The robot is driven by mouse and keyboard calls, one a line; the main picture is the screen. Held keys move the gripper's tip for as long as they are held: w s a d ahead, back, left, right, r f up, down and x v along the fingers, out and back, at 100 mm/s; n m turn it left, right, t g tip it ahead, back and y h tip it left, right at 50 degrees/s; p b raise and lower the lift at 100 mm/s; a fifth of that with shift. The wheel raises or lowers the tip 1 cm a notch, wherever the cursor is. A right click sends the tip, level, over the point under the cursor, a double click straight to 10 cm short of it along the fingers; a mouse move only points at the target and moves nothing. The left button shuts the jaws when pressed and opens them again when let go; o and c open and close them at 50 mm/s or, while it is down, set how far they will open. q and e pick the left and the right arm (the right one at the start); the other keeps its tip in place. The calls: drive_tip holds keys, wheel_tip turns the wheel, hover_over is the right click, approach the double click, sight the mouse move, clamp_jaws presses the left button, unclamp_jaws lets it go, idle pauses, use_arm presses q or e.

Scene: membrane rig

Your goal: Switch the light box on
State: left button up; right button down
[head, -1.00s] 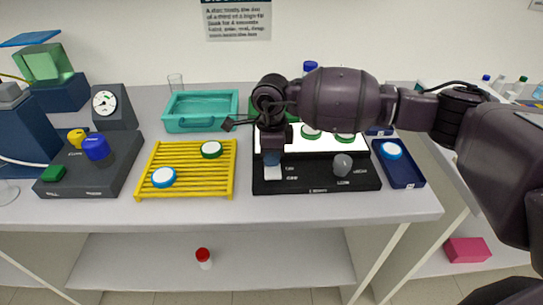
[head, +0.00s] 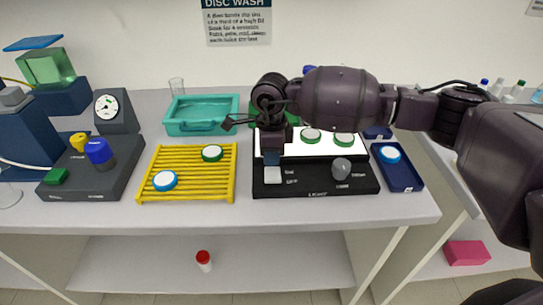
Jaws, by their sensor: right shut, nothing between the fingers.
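The light box (head: 318,186) is a black-fronted unit on the bench with a white top panel (head: 322,149) that looks bright. The gripper and wrist hide the panel's left part. My left gripper is out of view.
A yellow rack (head: 187,188) with two discs stands left of the box, with a teal tray (head: 201,127) behind it. A dark blue tray (head: 405,178) with a disc is close on the right. A dark control unit (head: 92,182) with coloured knobs is at the far left.

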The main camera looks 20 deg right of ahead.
drive_tip(key=r, duration=0.1)
drive_tip(key=r+p, duration=0.1)
drive_tip(key=r, duration=0.1)
drive_tip(key=r+p, duration=0.1)
drive_tip(key=shift+w+d+r, duration=0.15)
drive_tip(key=shift+w+r, duration=0.1)
drive_tip(key=shift+w, duration=0.1)
use_arm(q)
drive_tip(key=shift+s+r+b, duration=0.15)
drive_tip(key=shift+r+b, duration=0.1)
drive_tip(key=shift+b, duration=0.1)
use_arm(e)
wheel_tip(320, 180, up, 9)
drive_tip(key=w, duration=0.2)
drive_tip(key=shift+d+r, duration=0.15)
drive_tip(key=shift+d, duration=0.1)
drive_tip(key=shift+s, duration=0.1)
